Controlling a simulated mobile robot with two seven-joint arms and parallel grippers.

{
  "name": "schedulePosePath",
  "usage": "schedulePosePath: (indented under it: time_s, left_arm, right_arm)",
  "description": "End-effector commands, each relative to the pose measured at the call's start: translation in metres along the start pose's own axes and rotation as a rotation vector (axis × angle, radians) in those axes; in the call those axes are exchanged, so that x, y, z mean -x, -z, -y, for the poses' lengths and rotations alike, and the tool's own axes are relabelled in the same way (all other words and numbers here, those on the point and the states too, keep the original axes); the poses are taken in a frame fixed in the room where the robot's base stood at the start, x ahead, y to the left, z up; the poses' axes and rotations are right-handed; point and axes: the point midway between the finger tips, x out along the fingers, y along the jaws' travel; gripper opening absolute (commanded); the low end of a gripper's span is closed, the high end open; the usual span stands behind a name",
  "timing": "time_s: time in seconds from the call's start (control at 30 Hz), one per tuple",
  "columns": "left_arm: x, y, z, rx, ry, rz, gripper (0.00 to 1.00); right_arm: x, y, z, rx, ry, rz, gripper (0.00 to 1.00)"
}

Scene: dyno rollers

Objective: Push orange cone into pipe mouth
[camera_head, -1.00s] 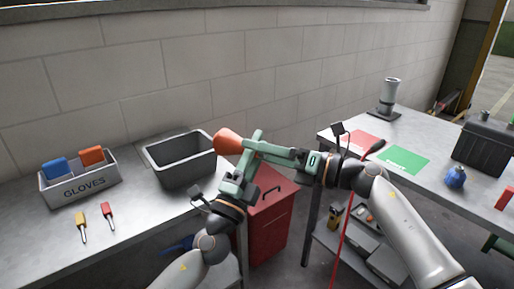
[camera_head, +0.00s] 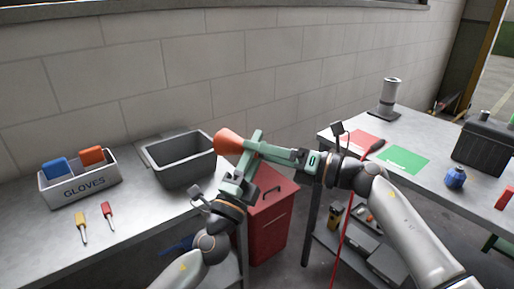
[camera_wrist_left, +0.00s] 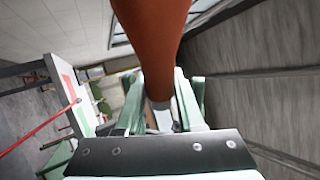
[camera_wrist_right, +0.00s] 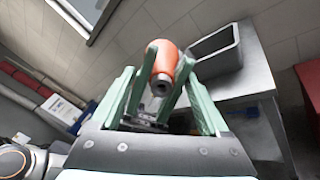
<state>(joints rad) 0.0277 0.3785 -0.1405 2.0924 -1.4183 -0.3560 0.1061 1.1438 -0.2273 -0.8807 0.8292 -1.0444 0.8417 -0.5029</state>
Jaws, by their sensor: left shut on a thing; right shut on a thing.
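The orange cone (camera_head: 230,142) is held in the air between my two grippers, its wide end toward the left. My left gripper (camera_head: 254,140) comes up from below and is shut on the cone's narrow part. In the left wrist view the cone (camera_wrist_left: 152,40) narrows to a grey end between the fingers. My right gripper (camera_head: 250,148) reaches in from the right and is also shut on the cone. In the right wrist view the cone (camera_wrist_right: 165,60) shows between the fingers, a dark hole in its near end. A grey upright pipe (camera_head: 391,92) stands on the right table.
A red cabinet (camera_head: 270,220) is below the grippers. Red and green mats (camera_head: 403,160), a blue object (camera_head: 456,177) and a dark case (camera_head: 485,145) lie on the right table.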

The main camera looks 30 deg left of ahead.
Motion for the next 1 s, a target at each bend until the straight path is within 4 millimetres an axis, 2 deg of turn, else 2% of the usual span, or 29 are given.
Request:
schedulePosePath:
  time_s: [0.07,0.37,0.4,0.6,0.87,1.0]
  left_arm:
    - [0.000,0.001,0.002,0.000,0.004,-0.001,0.00]
    - [0.000,0.001,0.003,0.000,0.006,-0.002,0.00]
    - [0.000,0.001,0.003,0.000,0.006,-0.002,0.00]
    - [0.000,0.001,0.002,0.000,0.005,-0.002,0.00]
    - [0.000,0.000,0.002,0.000,0.004,-0.001,0.00]
    - [0.000,0.000,0.002,0.000,0.003,-0.001,0.00]
  right_arm:
    - [0.001,0.000,0.002,-0.001,0.005,0.002,0.46]
    - [0.001,0.000,0.003,-0.001,0.007,0.002,0.12]
    - [0.001,0.000,0.003,-0.001,0.007,0.002,0.80]
    - [0.001,0.000,0.003,-0.001,0.006,0.002,1.00]
    - [0.003,0.000,0.002,0.000,0.004,0.002,1.00]
    - [0.015,-0.001,0.002,0.001,0.005,0.003,1.00]
